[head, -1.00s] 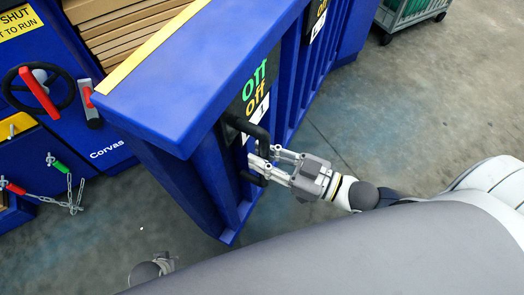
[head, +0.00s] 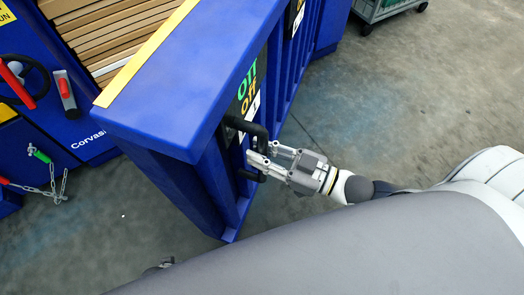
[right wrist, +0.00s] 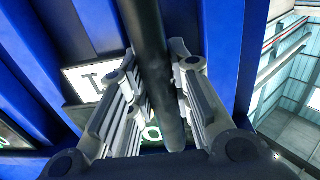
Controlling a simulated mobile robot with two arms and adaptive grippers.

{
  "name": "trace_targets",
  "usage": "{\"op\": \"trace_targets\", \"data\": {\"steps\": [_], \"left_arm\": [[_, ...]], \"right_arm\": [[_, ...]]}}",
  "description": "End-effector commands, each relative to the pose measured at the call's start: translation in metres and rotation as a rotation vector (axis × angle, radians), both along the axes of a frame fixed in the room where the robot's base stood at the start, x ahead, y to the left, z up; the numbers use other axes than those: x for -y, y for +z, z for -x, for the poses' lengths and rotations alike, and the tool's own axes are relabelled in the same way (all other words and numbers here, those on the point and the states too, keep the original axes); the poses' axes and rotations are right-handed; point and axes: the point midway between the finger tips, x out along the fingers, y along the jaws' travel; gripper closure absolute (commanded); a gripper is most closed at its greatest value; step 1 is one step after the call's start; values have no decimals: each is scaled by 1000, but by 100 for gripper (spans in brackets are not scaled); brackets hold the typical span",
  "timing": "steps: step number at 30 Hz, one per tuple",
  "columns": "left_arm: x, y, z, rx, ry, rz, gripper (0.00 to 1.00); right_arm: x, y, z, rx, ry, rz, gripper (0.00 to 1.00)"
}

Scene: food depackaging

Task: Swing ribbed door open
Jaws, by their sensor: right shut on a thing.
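The blue ribbed door (head: 195,195) stands partly open in the head view, swung out from the blue machine body (head: 90,155). Its ribbed face is toward the right and its thick top edge runs up and away. A black bar handle (head: 259,132) is mounted on that face. My right gripper (head: 257,162) is shut on the handle. In the right wrist view the dark bar (right wrist: 155,75) passes between the gripper's fingers (right wrist: 152,105), with the blue ribs behind it. My left gripper does not show clearly in either view.
Stacked brown cardboard (head: 115,35) shows inside the machine behind the door. A hanging chain (head: 55,185) and a red-handled lever (head: 66,92) are on the machine at left. A cart (head: 385,8) stands at the back. The floor right of the door (head: 400,110) is clear.

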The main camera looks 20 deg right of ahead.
Motion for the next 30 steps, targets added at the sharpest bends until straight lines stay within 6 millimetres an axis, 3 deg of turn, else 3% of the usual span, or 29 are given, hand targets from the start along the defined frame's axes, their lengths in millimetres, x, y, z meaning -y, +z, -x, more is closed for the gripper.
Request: {"op": "trace_targets", "data": {"steps": [2, 3, 8, 23, 30], "left_arm": [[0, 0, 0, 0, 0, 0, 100], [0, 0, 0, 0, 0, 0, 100], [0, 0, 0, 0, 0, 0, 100], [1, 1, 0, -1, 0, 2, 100], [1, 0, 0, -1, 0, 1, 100]], "right_arm": [[-1, -3, 2, -9, 2, 3, 100], [-1, -3, 2, -9, 2, 3, 78], [0, -2, 1, -5, 1, 2, 58], [1, -1, 1, -2, 0, 2, 58], [15, -2, 17, -5, 1, 3, 58]]}}
